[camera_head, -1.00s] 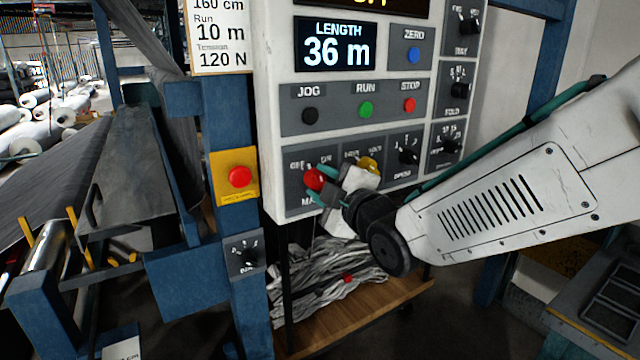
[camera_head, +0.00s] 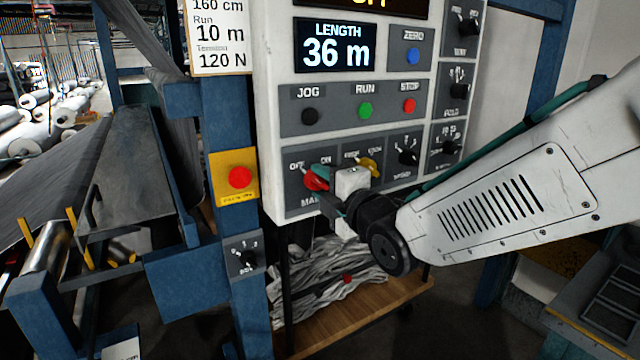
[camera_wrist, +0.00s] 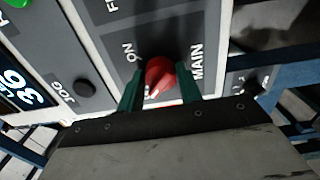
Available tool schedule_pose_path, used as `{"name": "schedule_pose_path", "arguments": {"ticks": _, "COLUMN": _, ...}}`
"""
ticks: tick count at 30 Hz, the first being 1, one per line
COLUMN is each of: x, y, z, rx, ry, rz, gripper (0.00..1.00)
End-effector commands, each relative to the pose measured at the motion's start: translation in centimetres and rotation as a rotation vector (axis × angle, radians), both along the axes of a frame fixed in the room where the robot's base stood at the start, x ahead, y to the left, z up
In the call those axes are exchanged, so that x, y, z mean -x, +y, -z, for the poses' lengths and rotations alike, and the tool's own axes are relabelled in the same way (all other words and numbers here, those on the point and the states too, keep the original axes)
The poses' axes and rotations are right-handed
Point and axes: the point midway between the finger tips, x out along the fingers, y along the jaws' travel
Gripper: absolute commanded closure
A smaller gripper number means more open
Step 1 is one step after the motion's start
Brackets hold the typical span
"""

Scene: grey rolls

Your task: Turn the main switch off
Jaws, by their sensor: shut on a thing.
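The main switch is a red knob (camera_head: 316,181) at the lower left of the control panel, between the OFF and ON labels and above the MAIN label. My gripper (camera_head: 320,184) is at the knob, its teal fingers partly covering it. In the wrist view the red knob (camera_wrist: 160,73) sits between the two fingers of my gripper (camera_wrist: 160,88), which are shut on it. A white mark on the knob points toward the bottom of that view, away from the ON label. The OFF label is hidden there.
A yellow switch (camera_head: 369,167) and a black knob (camera_head: 407,153) are just right of my gripper. JOG, RUN and STOP buttons sit above. A red button on a yellow plate (camera_head: 222,190) is on the blue post at left. A wooden shelf (camera_head: 345,318) with grey material lies below.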

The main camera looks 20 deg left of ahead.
Motion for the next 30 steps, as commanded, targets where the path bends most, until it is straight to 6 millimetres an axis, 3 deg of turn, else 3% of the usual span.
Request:
{"name": "schedule_pose_path", "arguments": {"ticks": 8, "x": 0.0, "y": -0.1, "z": 0.3, "rx": 0.005, "ry": 0.004, "rz": 0.001, "gripper": 0.88}}
{"name": "schedule_pose_path", "arguments": {"ticks": 9, "x": 0.0, "y": -0.1, "z": 0.3, "rx": 0.005, "ry": 0.004, "rz": 0.001, "gripper": 0.62}}
{"name": "schedule_pose_path", "arguments": {"ticks": 11, "x": 0.0, "y": -0.1, "z": 0.3, "rx": 0.005, "ry": 0.004, "rz": 0.001, "gripper": 0.45}}
{"name": "schedule_pose_path", "arguments": {"ticks": 12, "x": 0.0, "y": -0.1, "z": 0.2, "rx": 0.003, "ry": 0.004, "rz": 0.001, "gripper": 0.43}}
{"name": "schedule_pose_path", "arguments": {"ticks": 22, "x": 0.4, "y": -0.3, "z": 0.0, "rx": 0.0, "ry": 0.001, "rz": -0.001, "gripper": 0.43}}
{"name": "schedule_pose_path", "arguments": {"ticks": 30, "x": 3.1, "y": -3.7, "z": 0.1, "rx": 0.002, "ry": 0.003, "rz": 0.001, "gripper": 0.43}}
